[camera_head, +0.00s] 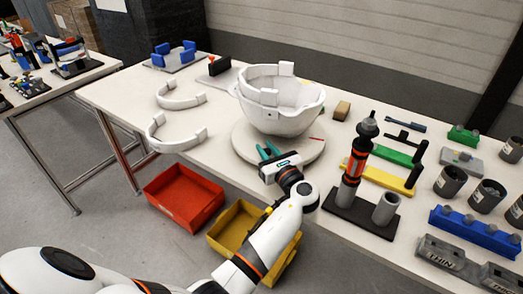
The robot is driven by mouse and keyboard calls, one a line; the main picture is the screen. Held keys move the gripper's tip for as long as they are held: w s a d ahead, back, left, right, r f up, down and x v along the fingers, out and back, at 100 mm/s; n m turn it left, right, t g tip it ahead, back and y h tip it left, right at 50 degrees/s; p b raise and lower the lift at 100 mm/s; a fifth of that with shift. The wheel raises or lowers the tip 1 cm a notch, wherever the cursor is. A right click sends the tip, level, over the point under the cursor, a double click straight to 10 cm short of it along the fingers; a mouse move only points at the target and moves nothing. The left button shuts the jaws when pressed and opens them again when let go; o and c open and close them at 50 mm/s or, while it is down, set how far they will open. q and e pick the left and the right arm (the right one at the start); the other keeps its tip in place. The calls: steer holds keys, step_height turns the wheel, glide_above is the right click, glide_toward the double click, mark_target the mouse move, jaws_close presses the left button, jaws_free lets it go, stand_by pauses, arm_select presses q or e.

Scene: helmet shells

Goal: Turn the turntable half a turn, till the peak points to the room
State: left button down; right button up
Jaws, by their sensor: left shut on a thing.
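The round white turntable (308,150) stands near the front edge of the white table, with a small red mark at its right. A white helmet shell (285,118) rests on it, open side up, with a strap-like band standing inside. The shell's rim juts out a little at the left, but I cannot tell clearly where the peak is. My left gripper (265,152) is at the turntable's front left rim. Its teal fingers are closed there, beneath the shell, and what lies between them is partly hidden. My right gripper is not in view.
Two white curved bands (176,138) lie left of the turntable. A tool stand with an orange-and-black driver (355,165) stands close to its right. Red (185,198) and yellow (228,222) bins sit below the front edge. Blue, green and grey holders crowd the right.

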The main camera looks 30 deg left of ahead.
arm_select(q)
steer(key=shift+w+d+f+n+g+y, duration=0.1)
steer(key=shift+d+n+g+y, duration=0.3)
steer(key=shift+d+g, duration=0.1)
steer(key=shift+d, duration=0.1)
steer(key=c, duration=1.3)
jaws_free()
steer(key=shift+o, duration=0.2)
